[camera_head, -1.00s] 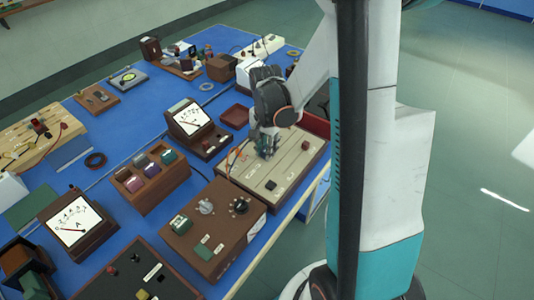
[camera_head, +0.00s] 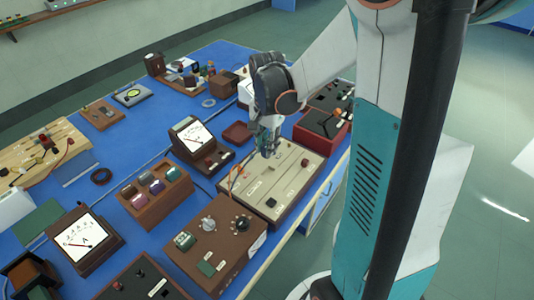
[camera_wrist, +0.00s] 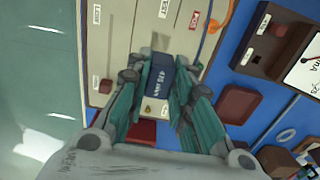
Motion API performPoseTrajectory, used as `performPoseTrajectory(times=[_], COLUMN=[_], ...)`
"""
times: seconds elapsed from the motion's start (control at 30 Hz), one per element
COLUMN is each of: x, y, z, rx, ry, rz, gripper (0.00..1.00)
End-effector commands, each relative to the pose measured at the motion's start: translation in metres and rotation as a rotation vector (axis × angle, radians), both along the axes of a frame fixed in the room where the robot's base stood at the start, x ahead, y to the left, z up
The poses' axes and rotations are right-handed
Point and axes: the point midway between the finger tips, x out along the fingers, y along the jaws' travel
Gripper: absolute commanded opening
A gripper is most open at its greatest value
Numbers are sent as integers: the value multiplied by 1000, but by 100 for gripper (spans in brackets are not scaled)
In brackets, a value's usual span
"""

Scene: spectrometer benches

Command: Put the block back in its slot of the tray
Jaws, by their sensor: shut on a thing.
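My gripper (camera_head: 268,148) is over the far part of a beige panel box. In the wrist view my gripper (camera_wrist: 158,85) is shut on a dark blue block (camera_wrist: 160,77) with pale lettering, held between the teal fingers. In the head view the fingers hide most of the block. Whether it touches the panel (camera_head: 262,199) is not clear. A brown wooden tray (camera_head: 166,206) stands left of the panel and holds several coloured blocks, among them purple and green ones. It is apart from my gripper. I cannot tell which of its slots is empty.
A brown box with knobs (camera_head: 215,250) stands in front of the panel. A meter (camera_head: 195,140) and a small red-brown dish (camera_head: 237,132) are left of my gripper. A red box (camera_head: 322,125) is at right. Blue tabletop (camera_head: 130,155) shows between things.

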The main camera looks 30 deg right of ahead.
Motion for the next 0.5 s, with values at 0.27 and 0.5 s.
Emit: performPoseTrajectory(times=[0.27,0.5], x=[0,0], y=[0,0], z=[72,98], rx=[0,0], ry=[0,0], rz=[0,0], gripper=[0,0])
